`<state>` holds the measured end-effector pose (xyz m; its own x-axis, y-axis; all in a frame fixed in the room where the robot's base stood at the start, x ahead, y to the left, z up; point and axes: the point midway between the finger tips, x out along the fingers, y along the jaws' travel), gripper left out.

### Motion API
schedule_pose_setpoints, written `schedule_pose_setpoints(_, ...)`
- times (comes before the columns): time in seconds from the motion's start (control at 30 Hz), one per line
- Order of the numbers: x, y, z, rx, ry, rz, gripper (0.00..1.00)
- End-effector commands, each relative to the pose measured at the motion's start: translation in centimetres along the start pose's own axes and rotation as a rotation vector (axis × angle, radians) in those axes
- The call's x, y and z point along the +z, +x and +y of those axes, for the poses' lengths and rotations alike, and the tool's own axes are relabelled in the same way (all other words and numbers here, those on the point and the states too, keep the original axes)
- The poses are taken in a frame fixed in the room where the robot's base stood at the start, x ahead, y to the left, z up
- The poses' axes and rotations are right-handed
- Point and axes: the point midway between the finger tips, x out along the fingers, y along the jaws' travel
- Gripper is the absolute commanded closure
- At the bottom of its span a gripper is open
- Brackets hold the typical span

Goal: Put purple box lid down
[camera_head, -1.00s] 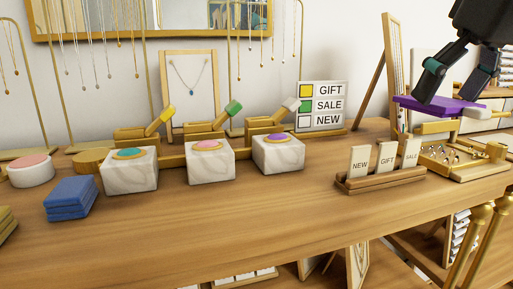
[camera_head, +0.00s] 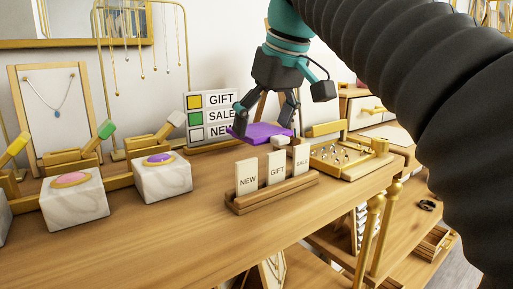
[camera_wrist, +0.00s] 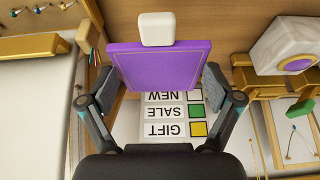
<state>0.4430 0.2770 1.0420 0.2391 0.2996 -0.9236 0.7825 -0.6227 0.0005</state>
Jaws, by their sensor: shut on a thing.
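The purple box lid (camera_head: 262,133) is a flat purple square with a white knob-like block (camera_head: 281,141) at its edge. My gripper (camera_head: 261,122) is shut on the lid and holds it in the air, behind the card holder and in front of the sign. In the wrist view the lid (camera_wrist: 160,68) sits between the two fingers, with the white block (camera_wrist: 157,29) at its far edge. No purple box body shows clearly in either view.
The card holder (camera_head: 270,195) with NEW, GIFT and SALE cards stands below the lid. A jewellery tray (camera_head: 347,168) is to its right. A marble block with a purple top (camera_head: 162,182) is to the left. The front of the wooden counter (camera_head: 150,235) is clear.

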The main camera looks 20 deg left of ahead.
Motion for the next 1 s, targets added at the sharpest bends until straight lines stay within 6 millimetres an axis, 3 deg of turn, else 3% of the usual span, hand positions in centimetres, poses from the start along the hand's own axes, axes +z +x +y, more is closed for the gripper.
schedule_pose_setpoints(0.17,-0.7,1.2,-0.6,0.0,0.002,-0.001,0.42)
schedule_pose_setpoints(0.5,0.8,4.8,-0.6,0.0,0.001,0.0,0.42)
schedule_pose_setpoints(0.93,1.0,5.2,-0.6,0.0,0.001,0.0,0.42)
schedule_pose_setpoints(0.97,0.9,5.1,-0.6,0.0,0.001,0.0,0.03)
schedule_pose_setpoints(1.0,0.9,5.1,-0.6,0.0,0.001,0.0,0.0)
